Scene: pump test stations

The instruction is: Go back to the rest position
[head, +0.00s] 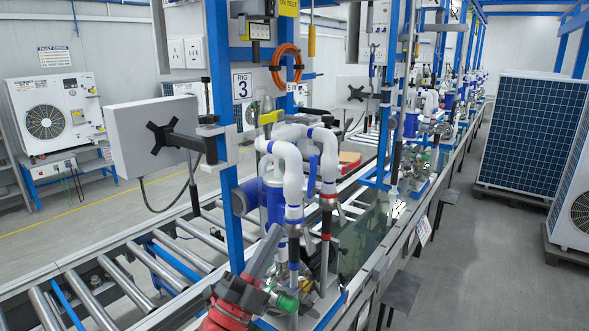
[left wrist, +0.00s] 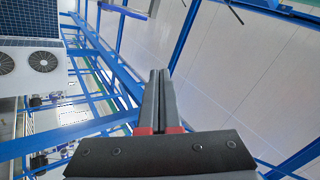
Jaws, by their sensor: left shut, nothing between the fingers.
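My left gripper (head: 272,236) comes up from the bottom of the head view, with its red and black wrist below it. Its grey fingers point up and to the right, in front of the lower part of a pump rig. In the left wrist view the fingers (left wrist: 159,75) lie together, shut and empty, against the wall and blue frames. The pump rig has white pipes (head: 291,170) and a blue pump body (head: 272,195). Part of its base is hidden behind my left gripper. I cannot tell whether the gripper touches it. My right gripper is not in view.
A roller conveyor (head: 125,283) runs along the left. A monitor on an arm (head: 150,135) and a blue post (head: 222,180) stand above it. More rigs (head: 410,135) line up farther back. Panel units (head: 530,140) stand right on pallets. The grey floor (head: 465,260) between is clear.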

